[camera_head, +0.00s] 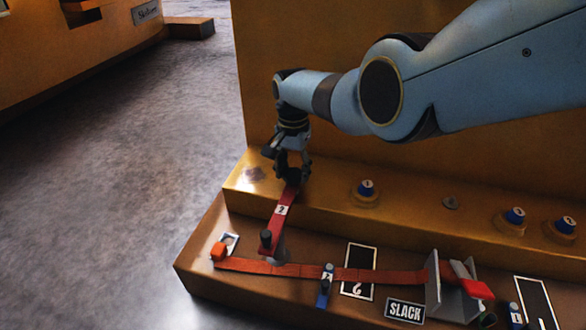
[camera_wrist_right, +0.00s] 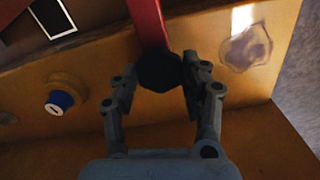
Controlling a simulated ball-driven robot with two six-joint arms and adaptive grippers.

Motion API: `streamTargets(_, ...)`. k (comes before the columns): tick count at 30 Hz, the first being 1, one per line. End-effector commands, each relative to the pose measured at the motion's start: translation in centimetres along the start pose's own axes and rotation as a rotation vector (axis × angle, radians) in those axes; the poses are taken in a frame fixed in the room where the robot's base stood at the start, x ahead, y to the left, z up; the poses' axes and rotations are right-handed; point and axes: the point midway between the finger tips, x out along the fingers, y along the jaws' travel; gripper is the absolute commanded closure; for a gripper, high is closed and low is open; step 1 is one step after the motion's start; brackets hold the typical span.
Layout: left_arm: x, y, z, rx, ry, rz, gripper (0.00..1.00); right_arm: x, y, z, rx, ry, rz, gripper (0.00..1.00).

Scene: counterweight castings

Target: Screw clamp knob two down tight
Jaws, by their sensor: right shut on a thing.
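A red clamp arm (camera_head: 281,211) bears a white label with a 2. It runs from the upper ledge down to a grey post with a dark top (camera_head: 266,239). My right gripper (camera_head: 291,171) points down at its upper end and is shut on a dark round knob (camera_wrist_right: 160,70). In the wrist view the knob sits between the two fingers, at the end of the red arm (camera_wrist_right: 146,22). In the head view the fingers mostly hide the knob. How tight it is cannot be told. My left gripper is not in view.
An orange strap (camera_head: 300,271) runs along the lower shelf through a blue clip (camera_head: 325,287) to a grey bracket (camera_head: 433,285). A SLACK sign (camera_head: 405,311) lies in front. Blue numbered buttons (camera_head: 366,187) stand on the ledge. Open floor (camera_head: 120,170) lies left.

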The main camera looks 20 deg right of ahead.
Motion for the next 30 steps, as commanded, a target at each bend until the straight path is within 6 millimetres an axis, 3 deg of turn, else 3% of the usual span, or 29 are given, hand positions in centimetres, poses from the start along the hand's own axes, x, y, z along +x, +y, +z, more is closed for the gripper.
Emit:
streamTargets(10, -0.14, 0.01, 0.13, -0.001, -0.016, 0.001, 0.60, -0.15, -0.05, -0.05, 0.132, 0.000, 0.000, 0.86)
streamTargets(26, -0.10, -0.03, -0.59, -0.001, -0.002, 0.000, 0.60, -0.17, -0.08, -0.07, 0.154, 0.001, -0.001, 0.86)
streamTargets(27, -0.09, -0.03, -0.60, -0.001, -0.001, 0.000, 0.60, -0.18, -0.08, -0.07, 0.153, 0.001, -0.001, 0.50)
streamTargets(30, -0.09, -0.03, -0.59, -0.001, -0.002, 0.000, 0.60, -0.16, -0.07, -0.06, 0.153, 0.001, -0.001, 0.37)
